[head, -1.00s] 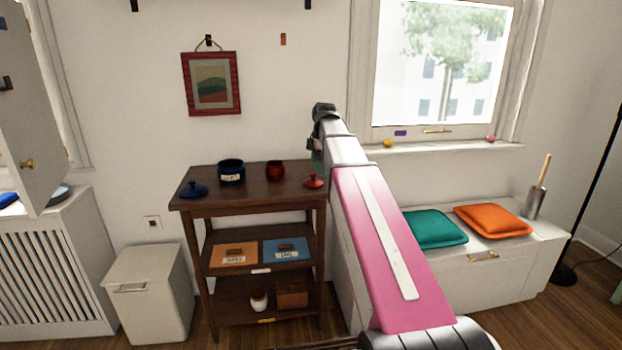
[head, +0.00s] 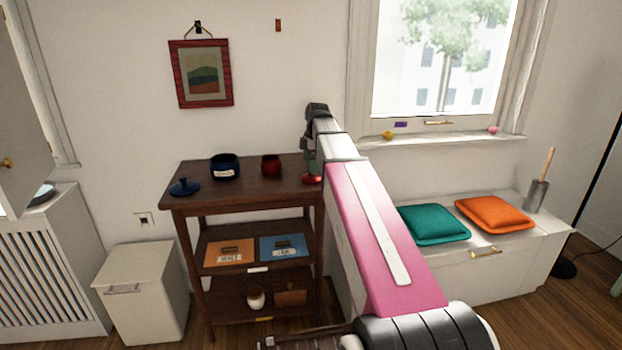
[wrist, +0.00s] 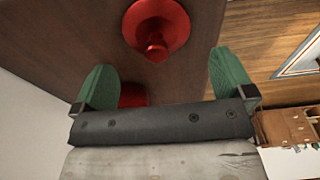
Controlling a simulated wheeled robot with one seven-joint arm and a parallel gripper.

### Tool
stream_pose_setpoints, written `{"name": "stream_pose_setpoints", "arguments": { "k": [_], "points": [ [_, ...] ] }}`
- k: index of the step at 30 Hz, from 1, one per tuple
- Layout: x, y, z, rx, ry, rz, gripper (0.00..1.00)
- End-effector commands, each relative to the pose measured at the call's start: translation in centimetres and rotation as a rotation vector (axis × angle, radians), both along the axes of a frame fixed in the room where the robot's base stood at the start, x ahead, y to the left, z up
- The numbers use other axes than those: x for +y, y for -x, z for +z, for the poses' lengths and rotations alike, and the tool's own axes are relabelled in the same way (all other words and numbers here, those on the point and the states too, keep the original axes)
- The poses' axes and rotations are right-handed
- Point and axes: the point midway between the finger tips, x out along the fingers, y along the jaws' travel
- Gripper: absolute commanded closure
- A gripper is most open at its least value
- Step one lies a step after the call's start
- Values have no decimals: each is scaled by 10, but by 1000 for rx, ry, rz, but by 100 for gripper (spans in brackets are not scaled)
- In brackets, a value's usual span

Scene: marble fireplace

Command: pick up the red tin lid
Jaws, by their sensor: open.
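The red tin lid (head: 312,180) lies on the top of the dark wooden shelf unit (head: 246,180), near its right edge. In the wrist view the lid (wrist: 158,22) is a round red disc with a knob, just beyond the fingertips and roughly centred between them. My gripper (wrist: 160,62) is open, with its green fingers apart and nothing between their tips. In the head view my gripper (head: 310,160) is just above the lid, partly hidden by my arm.
A red pot (head: 271,166), a blue pot (head: 225,167) and a blue lid (head: 184,187) share the shelf top. The wall is close behind. A white bench (head: 500,259) with teal and orange cushions stands at the right, under the window sill (head: 440,143).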

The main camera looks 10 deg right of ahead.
Motion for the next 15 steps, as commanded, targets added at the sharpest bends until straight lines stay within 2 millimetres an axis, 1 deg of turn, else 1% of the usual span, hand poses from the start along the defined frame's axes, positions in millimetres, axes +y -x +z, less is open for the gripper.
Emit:
{"name": "stream_pose_setpoints", "arguments": {
  "k": [5,12,15],
  "points": [
    [0,-1,-14,1,0,0,0],
    [1,-2,-45,1,0,0,0],
    [2,-3,-50,0,0,0,0]
  ]
}}
